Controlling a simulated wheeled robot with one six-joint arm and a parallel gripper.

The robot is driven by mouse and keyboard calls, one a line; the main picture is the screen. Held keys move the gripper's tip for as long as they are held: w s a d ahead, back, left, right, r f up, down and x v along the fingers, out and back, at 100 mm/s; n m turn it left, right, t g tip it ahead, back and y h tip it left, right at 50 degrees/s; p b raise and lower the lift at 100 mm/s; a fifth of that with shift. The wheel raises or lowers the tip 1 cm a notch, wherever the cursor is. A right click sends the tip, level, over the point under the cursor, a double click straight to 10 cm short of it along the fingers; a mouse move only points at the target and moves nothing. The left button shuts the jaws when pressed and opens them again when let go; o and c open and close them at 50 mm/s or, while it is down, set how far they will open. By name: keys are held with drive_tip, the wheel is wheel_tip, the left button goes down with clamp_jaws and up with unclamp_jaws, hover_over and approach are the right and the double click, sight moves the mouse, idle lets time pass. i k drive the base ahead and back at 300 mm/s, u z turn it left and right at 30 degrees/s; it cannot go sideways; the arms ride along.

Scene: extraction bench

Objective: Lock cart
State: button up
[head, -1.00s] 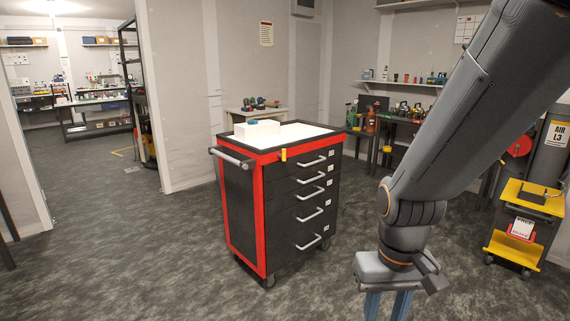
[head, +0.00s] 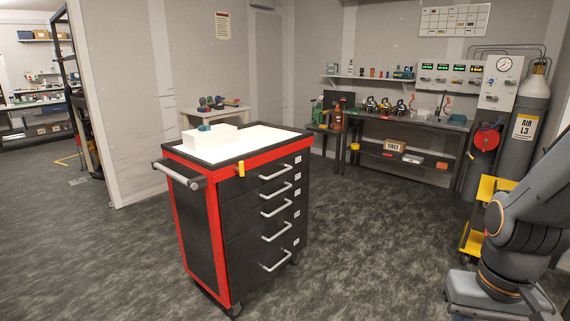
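The cart (head: 240,225) is a black and red drawer cabinet on casters, standing on the floor left of centre. Several drawers with silver handles face right and look shut. A small yellow tab (head: 241,168) sits at the top edge above the drawers; I cannot tell its lock state. A grey push handle (head: 180,173) sticks out on the left side.
A white box (head: 209,137) with a small teal item lies on the cart's white top. A workbench (head: 405,122) with tools lines the back wall. A yellow trolley (head: 474,240) and a gas cylinder (head: 520,130) stand at the right. Floor around the cart is clear.

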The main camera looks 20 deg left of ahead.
sight(240, 169)
drive_tip(key=z, duration=0.15)
drive_tip(key=i, duration=0.6)
drive_tip(key=u, duration=0.6)
drive_tip(key=i, duration=0.6)
drive_tip(key=u, duration=0.6)
